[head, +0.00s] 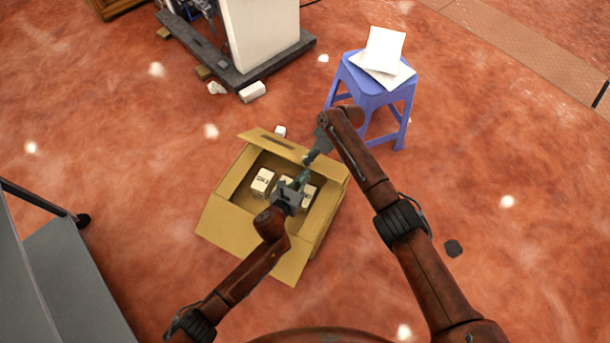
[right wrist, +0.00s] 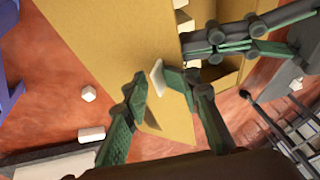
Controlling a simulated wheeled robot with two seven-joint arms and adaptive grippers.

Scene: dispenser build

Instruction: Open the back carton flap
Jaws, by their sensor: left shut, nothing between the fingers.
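The open cardboard carton (head: 228,231) stands on the floor in the head view. Its back flap (head: 262,139), with a dark slot, sticks outward from the far rim. Small white boxes (head: 262,181) lie inside. My left gripper (head: 303,179) is shut and empty above the carton's inside; it also shows in the right wrist view (right wrist: 197,43), beside a carton edge. My right gripper (head: 311,158) is close to the back rim. In the right wrist view its fingers (right wrist: 148,77) are a little apart in front of tan cardboard, and contact cannot be told.
A blue stool (head: 370,93) with white sheets (head: 384,52) stands behind my right arm. A white cabinet on a dark base (head: 237,75) is at the back. A grey cart (head: 72,262) is at left. Open floor lies right.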

